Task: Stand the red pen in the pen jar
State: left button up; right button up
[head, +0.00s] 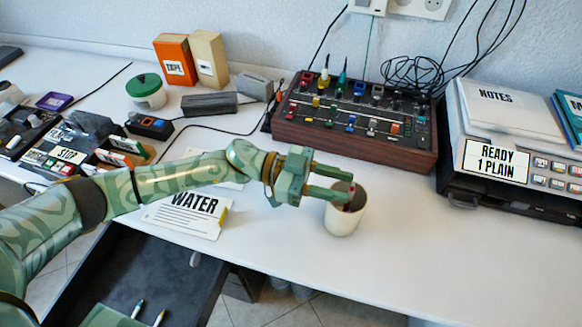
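The pen jar (345,219) is a cream cup standing upright on the white desk, right of the middle of the head view. A small red end, seemingly the red pen (351,189), shows at the jar's mouth; the rest of it is hidden by the jar and my fingers. My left gripper (349,185) reaches in from the left over the jar's rim. Its two green fingers are apart, with a visible gap, one on either side of the red end. I cannot tell whether either finger touches it. My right gripper is out of view.
A wooden-sided control panel (352,141) stands behind the jar. A WATER card (188,212) lies under my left arm. An open drawer (105,270) at the front holds a green-tipped and an orange-tipped pen. The desk right of the jar is clear.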

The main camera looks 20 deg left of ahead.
pick_arm(q)
jog(key=a, duration=1.6)
jog(key=shift+a+p, duration=0.15)
jog(key=shift+p, duration=0.2)
